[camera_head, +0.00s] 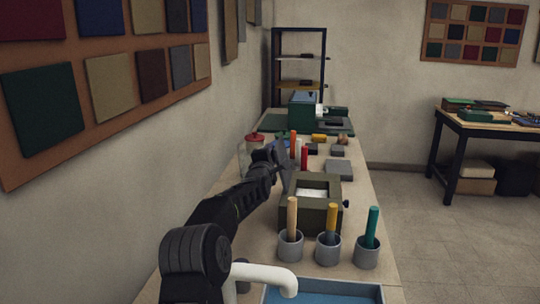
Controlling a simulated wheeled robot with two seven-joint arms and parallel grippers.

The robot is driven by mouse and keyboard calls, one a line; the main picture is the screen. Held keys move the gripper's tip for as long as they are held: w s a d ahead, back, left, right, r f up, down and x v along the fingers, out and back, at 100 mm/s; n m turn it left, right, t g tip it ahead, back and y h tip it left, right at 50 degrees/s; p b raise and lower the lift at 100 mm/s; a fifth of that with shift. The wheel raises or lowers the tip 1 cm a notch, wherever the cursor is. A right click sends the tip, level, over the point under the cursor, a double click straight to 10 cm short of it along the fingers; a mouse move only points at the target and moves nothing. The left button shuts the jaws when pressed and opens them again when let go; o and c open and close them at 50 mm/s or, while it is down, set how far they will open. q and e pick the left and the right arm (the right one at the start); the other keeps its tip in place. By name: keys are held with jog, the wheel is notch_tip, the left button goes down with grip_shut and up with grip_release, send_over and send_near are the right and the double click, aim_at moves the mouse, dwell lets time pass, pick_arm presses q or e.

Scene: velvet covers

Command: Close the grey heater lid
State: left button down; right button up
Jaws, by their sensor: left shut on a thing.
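A dark olive box (310,218), which looks like the heater, stands on the bench. Its top is a frame with a square opening, and pale material (312,193) shows inside. My right gripper is not in view.
Three grey cups with a cream (292,216), a yellow (331,220) and a teal stick (372,226) stand in front of the box. A blue tray (322,294) is nearest. Behind my gripper are a red-lidded jar (254,140) and upright coloured sticks (304,158). The wall borders the left.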

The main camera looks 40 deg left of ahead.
aim_at(283, 157)
pick_arm(q)
jog(key=shift+d, duration=0.1)
dwell(0.4)
jog(key=shift+w+d+r+m, duration=0.25)
jog(key=shift+w+d+m, duration=0.1)
jog(key=shift+d+m, duration=0.2)
jog(key=shift+w+d+r+m, duration=0.25)
jog(key=shift+w+d+m, duration=0.05)
jog(key=shift+d+m, duration=0.25)
jog(key=shift+w+d+r+m, duration=0.2)
jog(key=shift+w+d+m, duration=0.2)
jog(key=shift+d, duration=0.25)
jog(key=shift+w+d, duration=0.5)
jog(key=shift+d, duration=0.4)
jog(key=shift+w+d, duration=0.45)
jog(key=shift+d, duration=0.4)
